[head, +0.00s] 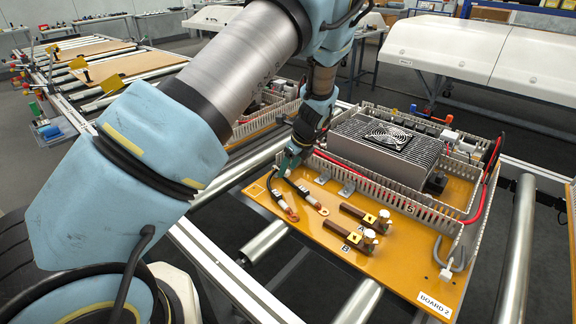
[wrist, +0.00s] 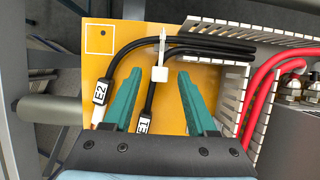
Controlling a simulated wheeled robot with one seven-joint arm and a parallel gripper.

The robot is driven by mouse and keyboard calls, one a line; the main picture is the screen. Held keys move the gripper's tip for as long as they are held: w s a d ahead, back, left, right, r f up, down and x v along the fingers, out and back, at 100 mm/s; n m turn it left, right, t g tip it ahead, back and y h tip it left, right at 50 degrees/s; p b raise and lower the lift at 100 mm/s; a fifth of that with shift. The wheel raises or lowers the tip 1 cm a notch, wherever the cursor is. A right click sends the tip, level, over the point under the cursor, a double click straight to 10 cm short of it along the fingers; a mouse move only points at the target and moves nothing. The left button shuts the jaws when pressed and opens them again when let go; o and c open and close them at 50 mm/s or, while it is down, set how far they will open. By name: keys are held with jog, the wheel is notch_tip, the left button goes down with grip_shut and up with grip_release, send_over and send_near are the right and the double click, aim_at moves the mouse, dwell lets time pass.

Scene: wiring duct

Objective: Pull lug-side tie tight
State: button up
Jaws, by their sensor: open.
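A white cable tie (wrist: 160,74) sits at two black cables on the orange board, with its blocky head toward me and a thin strap running up the picture. Whether the loop is snug around both cables I cannot tell. The cables carry tags E2 (wrist: 100,91) and E1 (wrist: 143,125). My gripper (wrist: 159,73) is open, one green finger on each side of the tie head, with gaps on both sides. In the head view my gripper (head: 289,163) is low over the board's left corner; it hides the tie there. Copper-coloured lugs (head: 291,214) end the cables.
A slotted duct wall (wrist: 232,92) stands close right of the gripper, with red cables (wrist: 262,85) beyond. In the head view, a finned fan unit (head: 385,145) stands behind the duct, and brown terminal blocks (head: 366,216) sit in front. The orange board (head: 400,262) has bare room at front.

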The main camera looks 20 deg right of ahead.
jog(key=shift+w+a+f, duration=0.1)
jog(key=shift+w+f, duration=0.05)
jog(key=shift+f, duration=0.25)
jog(key=shift+c, duration=0.2)
grip_shut()
dwell(1.0)
